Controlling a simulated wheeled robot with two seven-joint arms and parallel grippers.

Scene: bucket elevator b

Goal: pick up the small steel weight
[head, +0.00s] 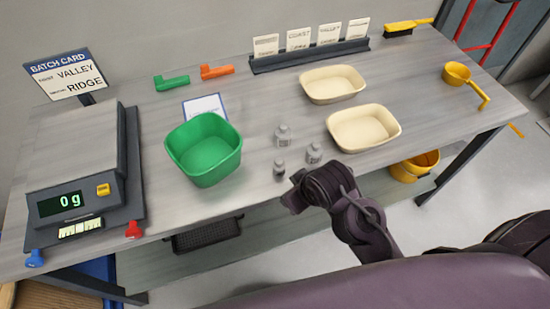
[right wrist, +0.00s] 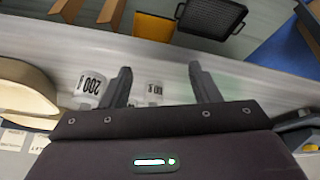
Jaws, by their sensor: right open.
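Three steel weights stand on the grey bench right of the green bin. The small steel weight (head: 279,171) looks to be the front one, close to the bench's front edge. Another weight (head: 314,153) is right of it and a third (head: 283,135) is behind. My right gripper (head: 294,190) is open and empty, just right of the front weight. In the right wrist view a small labelled weight (right wrist: 154,89) shows between the open fingers (right wrist: 161,70), partly hidden by the gripper body. A weight marked 200 (right wrist: 92,85) lies outside the fingers, to the left. My left gripper is out of view.
The green bin (head: 204,150) is left of the weights. Two cream trays (head: 365,128) are to the right and behind. A scale (head: 75,202) reading 0 g stands at left. A yellow scoop (head: 457,74) is at far right. The bench front edge is close to my gripper.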

